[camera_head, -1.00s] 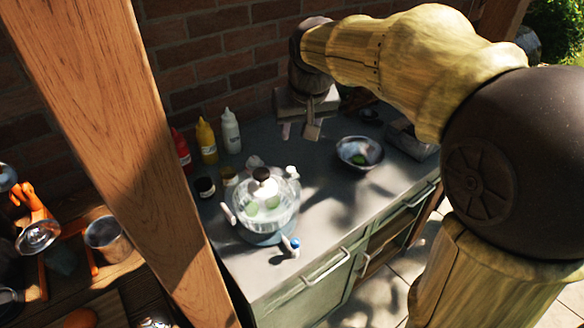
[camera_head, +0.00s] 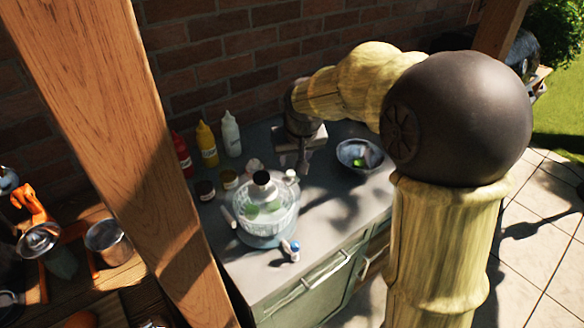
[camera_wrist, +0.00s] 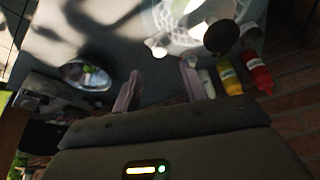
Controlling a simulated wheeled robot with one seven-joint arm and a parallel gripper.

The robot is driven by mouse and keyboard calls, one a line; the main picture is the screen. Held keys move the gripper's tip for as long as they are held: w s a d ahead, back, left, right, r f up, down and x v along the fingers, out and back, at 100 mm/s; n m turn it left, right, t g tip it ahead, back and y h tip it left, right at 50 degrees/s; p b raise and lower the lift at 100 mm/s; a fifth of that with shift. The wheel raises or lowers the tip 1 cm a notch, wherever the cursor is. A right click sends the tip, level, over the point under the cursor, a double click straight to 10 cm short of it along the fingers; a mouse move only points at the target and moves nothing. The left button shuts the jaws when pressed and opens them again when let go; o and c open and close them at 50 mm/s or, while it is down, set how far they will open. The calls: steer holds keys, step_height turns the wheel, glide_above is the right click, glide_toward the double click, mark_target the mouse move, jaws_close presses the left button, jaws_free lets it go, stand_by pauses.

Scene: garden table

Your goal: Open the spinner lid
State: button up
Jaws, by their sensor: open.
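The salad spinner (camera_head: 268,222) stands on the grey counter, a clear bowl with green pieces inside. Its clear lid carries a dark knob (camera_head: 262,177) on top and looks seated on the bowl. In the wrist view the spinner (camera_wrist: 190,18) is at the upper right, with the dark round knob (camera_wrist: 222,37) near it. My gripper (camera_head: 291,163) is open and empty, above the counter behind and to the right of the spinner, apart from it. Its two fingers (camera_wrist: 158,88) show in the wrist view with nothing between them.
A metal bowl (camera_head: 359,153) with green contents sits right of my gripper. Red (camera_head: 182,152), yellow (camera_head: 206,144) and white (camera_head: 231,133) bottles and small jars (camera_head: 205,190) stand left. A small white-and-blue item (camera_head: 291,250) lies in front. A wooden post (camera_head: 130,140) rises at left.

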mark_target(291, 172)
steer(key=x, duration=0.7)
steer(key=shift+r, duration=0.1)
jaws_close()
